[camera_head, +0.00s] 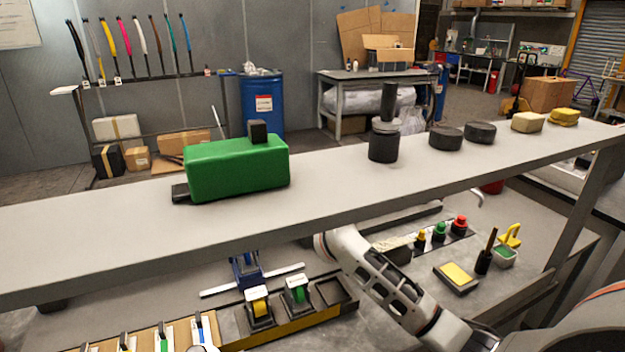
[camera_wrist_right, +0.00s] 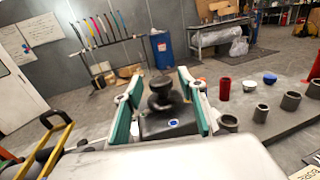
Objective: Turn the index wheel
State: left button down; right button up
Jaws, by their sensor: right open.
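My right gripper (camera_wrist_right: 159,82) is open, with one teal-padded finger on each side of a dark rounded knob-like part (camera_wrist_right: 161,92). This part stands on a dark block (camera_wrist_right: 172,128) with a small blue round mark. It may be the index wheel, but I cannot tell for sure. I cannot tell whether the fingers touch it. In the head view my right arm reaches up behind the shelf edge, and its gripper is hidden there. My left gripper does not show.
A long grey shelf (camera_head: 330,195) crosses the head view, bearing a green block (camera_head: 236,168), dark cylinders (camera_head: 383,146) and yellow sponges (camera_head: 563,117). Below it are coloured knobs (camera_head: 440,232) and a tool rack (camera_head: 255,308). A red cylinder (camera_wrist_right: 224,89) stands right of the gripper.

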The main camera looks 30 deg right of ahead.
jog(key=shift+w+d, duration=0.2)
jog(key=shift+w, duration=0.65)
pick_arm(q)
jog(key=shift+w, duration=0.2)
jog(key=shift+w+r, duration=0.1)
pick_arm(e)
jog(key=shift+c, duration=0.3)
jog(key=c, duration=1)
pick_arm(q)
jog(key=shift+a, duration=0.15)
pick_arm(e)
jog(key=shift+d+y, duration=0.1)
jog(key=shift+y, duration=0.2)
jog(key=shift+n+y, duration=0.3)
jog(key=shift+n, duration=0.1)
